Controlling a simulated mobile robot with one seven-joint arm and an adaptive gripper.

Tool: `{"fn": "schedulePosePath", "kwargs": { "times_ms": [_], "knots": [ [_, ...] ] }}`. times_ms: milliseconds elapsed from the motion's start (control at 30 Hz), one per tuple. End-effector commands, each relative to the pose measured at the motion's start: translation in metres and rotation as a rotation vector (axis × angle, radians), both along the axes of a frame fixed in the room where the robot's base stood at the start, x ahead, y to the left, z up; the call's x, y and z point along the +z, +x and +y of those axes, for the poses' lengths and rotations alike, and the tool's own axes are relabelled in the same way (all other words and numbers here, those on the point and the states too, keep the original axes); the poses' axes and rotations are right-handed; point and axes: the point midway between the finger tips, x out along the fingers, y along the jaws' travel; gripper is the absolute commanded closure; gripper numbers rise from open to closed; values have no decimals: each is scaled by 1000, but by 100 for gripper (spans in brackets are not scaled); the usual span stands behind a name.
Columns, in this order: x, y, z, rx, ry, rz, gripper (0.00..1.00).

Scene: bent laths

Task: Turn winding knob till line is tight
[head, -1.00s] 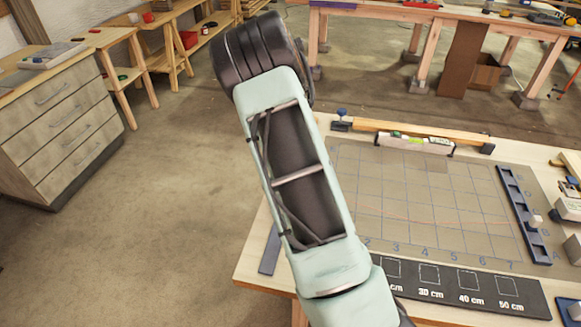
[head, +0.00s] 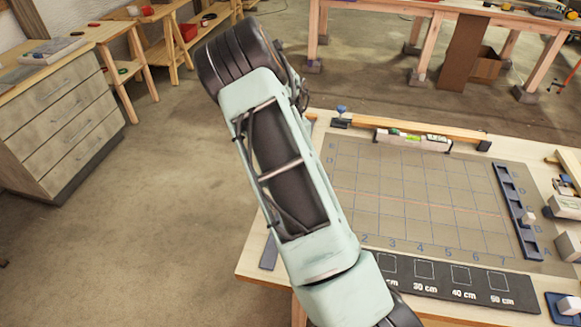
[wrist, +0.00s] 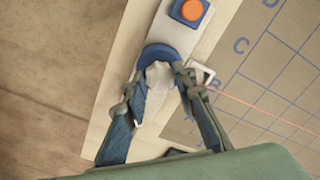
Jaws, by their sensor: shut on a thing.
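In the wrist view my gripper (wrist: 163,85) is shut on a pale winding knob (wrist: 159,74). The knob sits at a blue rounded end of a light-coloured holder (wrist: 170,30), which also carries an orange button on a blue square (wrist: 188,10). A thin red line (wrist: 250,107) runs from beside the holder across the gridded mat (wrist: 285,85). In the head view the red line (head: 430,204) crosses the mat (head: 400,175) towards a dark rail (head: 516,212) and looks straight. My arm hides the knob and gripper there.
A spirit level (head: 412,141) lies by a wooden bar (head: 420,129) at the mat's far edge. A dark strip with length marks (head: 445,281) lies along the near edge. Small devices (head: 565,207) stand at the right. A drawer cabinet (head: 55,120) stands left; the floor between is clear.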

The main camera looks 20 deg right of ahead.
Motion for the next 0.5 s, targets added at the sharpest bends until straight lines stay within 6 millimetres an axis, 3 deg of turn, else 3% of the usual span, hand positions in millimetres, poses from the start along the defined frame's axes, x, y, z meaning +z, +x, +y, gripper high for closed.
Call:
{"fn": "schedulePosePath", "kwargs": {
  "times_ms": [433, 467, 500],
  "knots": [
    [0, 0, 0, -9, 0, 0, 99],
    [0, 0, 0, -9, 0, 0, 72],
    [0, 0, 0, -8, 0, 0, 67]
  ]
}}
